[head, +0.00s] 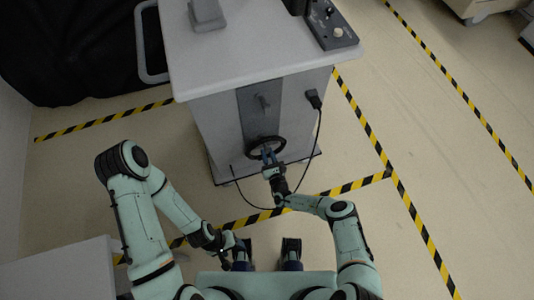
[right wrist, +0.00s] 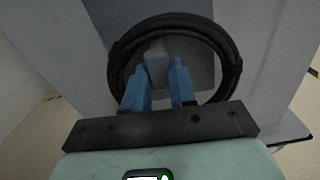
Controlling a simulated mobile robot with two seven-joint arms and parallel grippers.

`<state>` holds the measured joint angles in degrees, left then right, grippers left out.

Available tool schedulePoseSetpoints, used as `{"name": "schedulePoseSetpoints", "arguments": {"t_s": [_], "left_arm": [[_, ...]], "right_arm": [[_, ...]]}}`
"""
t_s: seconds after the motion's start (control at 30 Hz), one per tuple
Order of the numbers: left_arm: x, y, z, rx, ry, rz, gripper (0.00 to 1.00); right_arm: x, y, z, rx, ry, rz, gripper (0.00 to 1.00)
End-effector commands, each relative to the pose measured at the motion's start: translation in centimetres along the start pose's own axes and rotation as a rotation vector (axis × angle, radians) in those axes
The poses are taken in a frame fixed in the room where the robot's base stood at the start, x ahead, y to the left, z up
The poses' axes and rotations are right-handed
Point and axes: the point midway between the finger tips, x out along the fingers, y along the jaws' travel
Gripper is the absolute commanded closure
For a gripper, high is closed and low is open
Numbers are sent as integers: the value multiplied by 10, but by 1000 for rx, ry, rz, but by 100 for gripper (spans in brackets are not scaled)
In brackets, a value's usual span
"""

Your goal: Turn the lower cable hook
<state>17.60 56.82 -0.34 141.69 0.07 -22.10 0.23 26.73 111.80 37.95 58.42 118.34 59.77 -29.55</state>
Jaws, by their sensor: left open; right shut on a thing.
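The lower cable hook (right wrist: 156,62) is a grey block inside a coiled black cable (right wrist: 232,68) on the cart's front panel. In the head view the coil (head: 280,145) hangs low on the dark panel, and my right gripper (head: 268,155) largely hides the hook. My right gripper (right wrist: 160,75) has its blue fingers inside the coil's ring, shut on the lower hook. The upper cable hook (head: 263,102) sticks out above the coil. My left gripper (head: 238,252) is open, low in the head view, away from the cart.
The grey cart (head: 214,122) has a handle (head: 140,45) at its left and a control box (head: 330,25) on top. A black plug (head: 314,98) sits on its front, its cable looping down to the floor. Striped tape (head: 362,120) marks the floor; open floor lies to the right.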

Motion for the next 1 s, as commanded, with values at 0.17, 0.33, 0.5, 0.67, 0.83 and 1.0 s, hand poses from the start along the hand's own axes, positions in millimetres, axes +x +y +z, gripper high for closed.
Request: {"name": "schedulePoseSetpoints", "arguments": {"t_s": [0.17,0.33,0.5,0.67,0.83,1.0], "left_arm": [[-3,1,0,0,1,0,39],[-4,1,0,1,1,0,39],[-4,2,0,1,1,0,39],[-4,2,0,0,1,0,39],[-4,1,0,0,1,0,39],[-4,2,0,1,1,0,39]], "right_arm": [[0,-2,1,-65,-1,-2,100],[0,-3,0,-94,-1,-2,100],[0,-3,0,-104,-1,-2,100],[0,-3,0,-104,-2,-2,100],[0,-3,1,-104,-2,-1,55],[0,-2,0,-102,-1,-1,49]]}}
